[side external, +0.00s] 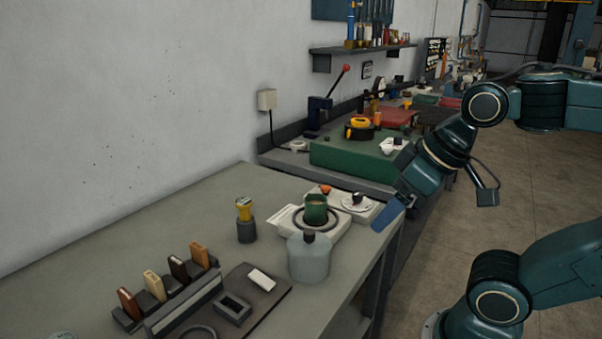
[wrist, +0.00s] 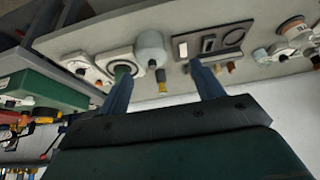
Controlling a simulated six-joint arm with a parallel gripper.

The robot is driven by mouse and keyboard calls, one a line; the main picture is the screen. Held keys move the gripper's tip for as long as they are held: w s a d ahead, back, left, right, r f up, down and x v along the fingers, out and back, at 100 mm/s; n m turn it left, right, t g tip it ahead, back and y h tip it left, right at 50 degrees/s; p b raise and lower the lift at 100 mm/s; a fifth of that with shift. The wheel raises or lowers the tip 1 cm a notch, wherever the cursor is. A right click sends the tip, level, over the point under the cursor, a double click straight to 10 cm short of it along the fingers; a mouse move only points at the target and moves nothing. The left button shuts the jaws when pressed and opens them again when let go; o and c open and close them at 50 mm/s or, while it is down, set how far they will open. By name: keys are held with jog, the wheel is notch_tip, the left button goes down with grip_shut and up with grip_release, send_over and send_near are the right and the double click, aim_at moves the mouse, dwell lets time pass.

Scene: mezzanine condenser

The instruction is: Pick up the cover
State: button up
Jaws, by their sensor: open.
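A pale, translucent, dome-like body with a dark knob on top (side external: 308,260) looks like the cover. It stands upright on the grey bench near its front edge; it also shows in the wrist view (wrist: 150,46), beyond my fingertips. A dark green cup (side external: 316,209) sits in a dark ring on a white base just behind it, and shows in the wrist view (wrist: 123,70). My gripper (side external: 387,216) is open and empty, above and to the right of the cover, by the bench edge. Its two blue fingers stand apart in the wrist view (wrist: 160,72).
A yellow-topped tool in a dark holder (side external: 246,220) stands left of the cover. A dark tray (side external: 275,290) and a rack of several coloured blocks (side external: 165,287) lie at the front left. A white dial unit (side external: 356,203) is behind. Bare bench lies at the far left.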

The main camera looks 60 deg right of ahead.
jog(key=shift+o, duration=0.4)
jog(key=o, duration=0.7)
jog(key=shift+c, duration=0.2)
jog(key=shift+w, duration=0.1)
jog(key=m+g, duration=0.6)
jog(key=m, duration=0.8)
send_over(310, 232)
notch_tip(310, 232, down, 6)
jog(key=shift+w, duration=0.1)
jog(key=shift+f, duration=4.35)
